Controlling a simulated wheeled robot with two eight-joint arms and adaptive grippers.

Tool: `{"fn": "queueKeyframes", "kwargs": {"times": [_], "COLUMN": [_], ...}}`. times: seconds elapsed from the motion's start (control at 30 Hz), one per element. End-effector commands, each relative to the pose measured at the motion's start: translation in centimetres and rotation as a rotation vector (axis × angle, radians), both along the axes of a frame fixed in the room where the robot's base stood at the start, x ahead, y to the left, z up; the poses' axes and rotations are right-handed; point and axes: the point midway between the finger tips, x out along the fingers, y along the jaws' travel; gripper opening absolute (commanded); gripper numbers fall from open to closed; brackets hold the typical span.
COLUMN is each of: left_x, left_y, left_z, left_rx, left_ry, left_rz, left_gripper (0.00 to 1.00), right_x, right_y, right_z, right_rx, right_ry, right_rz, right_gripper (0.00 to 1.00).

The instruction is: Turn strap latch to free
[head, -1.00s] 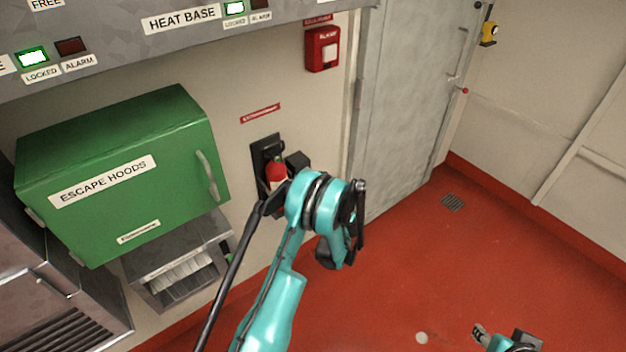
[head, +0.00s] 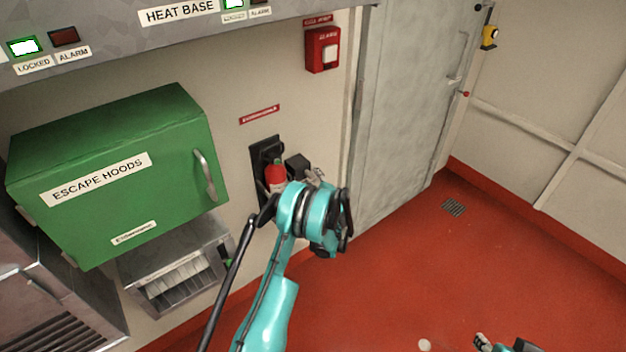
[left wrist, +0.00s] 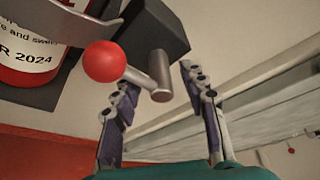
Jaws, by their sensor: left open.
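The strap latch (left wrist: 160,72) is a grey metal lever with a red ball knob (left wrist: 104,61) on a dark block (left wrist: 150,28). In the head view the dark block (head: 296,162) sits on the wall beside the red extinguisher (head: 275,173). My left gripper (head: 316,177) is just in front of the block, partly hidden by its own arm. In the left wrist view its open fingers (left wrist: 159,78) are on either side of the lever's end, with the knob at upper left. Contact cannot be told. My right gripper (head: 482,342) shows only partly at the bottom right.
The extinguisher (left wrist: 28,62) and its metal strap (left wrist: 75,20) are close at upper left of the wrist view. The green escape-hood cabinet (head: 180,117) juts out left of my left arm. A grey door (head: 405,110) is to the right. The red floor (head: 400,270) is largely clear.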

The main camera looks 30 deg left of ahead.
Motion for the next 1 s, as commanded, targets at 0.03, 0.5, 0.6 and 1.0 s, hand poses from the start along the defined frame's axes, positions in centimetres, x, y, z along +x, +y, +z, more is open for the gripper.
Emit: {"fn": "queueKeyframes", "kwargs": {"times": [0.03,0.5,0.6,1.0], "left_x": [-0.01,-0.09,-0.11,-0.21], "left_y": [-0.01,0.01,0.02,0.04], "left_z": [0.00,-0.04,-0.05,-0.07], "left_rx": [0.000,-0.001,0.001,0.070], "left_ry": [0.000,0.000,0.007,0.179], "left_rz": [0.000,0.002,0.002,0.005], "left_gripper": [0.38,0.00,0.00,0.00], "right_x": [0.00,0.00,0.00,0.00], "right_y": [0.00,0.00,0.00,0.00], "right_z": [0.01,0.00,0.00,-0.01], "right_rx": [0.000,0.000,0.000,0.000], "right_ry": [0.000,0.000,0.000,0.000], "right_rz": [0.000,0.000,0.000,0.000], "right_gripper": [0.40,0.40,0.40,0.40]}}
